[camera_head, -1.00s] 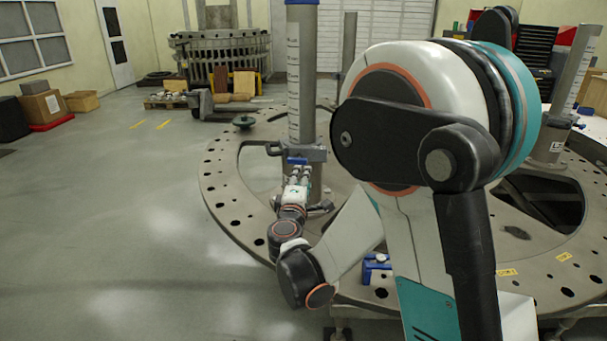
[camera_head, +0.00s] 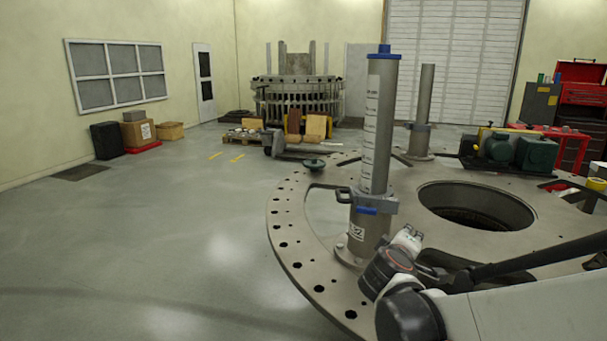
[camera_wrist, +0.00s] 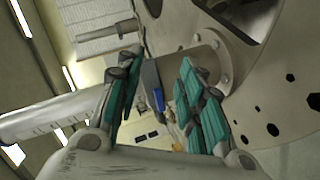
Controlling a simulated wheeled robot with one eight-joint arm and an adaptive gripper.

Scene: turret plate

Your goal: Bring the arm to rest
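My gripper (camera_wrist: 160,90) has its two teal-padded fingers spread apart in the wrist view, with a visible gap between them. The grey clamp (camera_wrist: 150,76) with its blue lever (camera_wrist: 158,99) appears beyond and between the fingers, around the nearest column. In the head view, my arm comes in from the lower right, and its white wrist end (camera_head: 408,238) is in front of the column's lower part. The fingertips cannot be made out there. The clamp (camera_head: 374,201) sits around the upright grey column (camera_head: 380,125), with the blue lever (camera_head: 366,210) on its near side.
The round turret plate (camera_head: 290,235) has a large round opening and many holes. A second column (camera_head: 425,95) stands farther back. Green and red machinery (camera_head: 515,150) is at the right. The floor (camera_head: 150,240) at left is clear.

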